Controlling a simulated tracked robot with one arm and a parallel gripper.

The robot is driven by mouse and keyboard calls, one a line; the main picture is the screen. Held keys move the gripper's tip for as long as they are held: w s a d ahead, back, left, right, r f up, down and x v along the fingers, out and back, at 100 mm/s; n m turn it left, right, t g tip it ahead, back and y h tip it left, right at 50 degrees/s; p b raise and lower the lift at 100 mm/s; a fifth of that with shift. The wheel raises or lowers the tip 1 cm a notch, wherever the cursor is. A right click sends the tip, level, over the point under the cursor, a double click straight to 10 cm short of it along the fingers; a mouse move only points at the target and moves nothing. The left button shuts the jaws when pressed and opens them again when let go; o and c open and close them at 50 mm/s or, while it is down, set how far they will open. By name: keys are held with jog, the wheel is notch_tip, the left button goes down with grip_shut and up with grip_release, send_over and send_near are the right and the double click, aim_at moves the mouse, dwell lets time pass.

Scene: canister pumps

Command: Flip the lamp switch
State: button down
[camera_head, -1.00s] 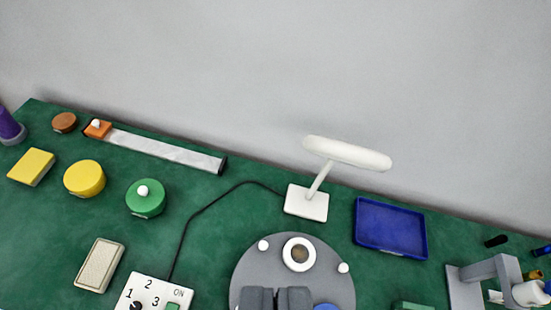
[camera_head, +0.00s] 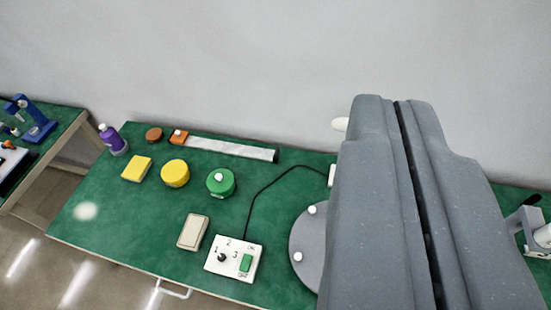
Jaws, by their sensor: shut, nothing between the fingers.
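The lamp's white switch box (camera_head: 233,258) lies on the green table, with a black knob marked 1, 2, 3 and a green ON/OFF rocker switch (camera_head: 246,263). A black cord (camera_head: 262,191) runs from the box up to the white lamp (camera_head: 341,124). Most of the lamp is hidden behind my gripper; only bits of its head and base show. My gripper (camera_head: 398,104) is large in the right half of the view, its two grey fingers shut and empty. It appears to the right of the switch box, apart from it in the picture.
A purple bottle (camera_head: 112,138) is at the far left.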

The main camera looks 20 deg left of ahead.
jog(key=w+a+f+n+g+y+p, duration=0.1)
jog(key=w+a+f+n+g+p, duration=0.25)
jog(key=w+f, duration=0.6)
jog(key=n+g+h+p, duration=0.1)
jog(key=n+g+p, duration=0.7)
jog(key=n+g, duration=0.5)
send_over(245, 266)
notch_tip(245, 266, down, 35)
jog(key=n+t, duration=0.1)
jog(key=shift+r, duration=0.15)
notch_tip(245, 266, down, 14)
jog(key=shift+p, duration=0.65)
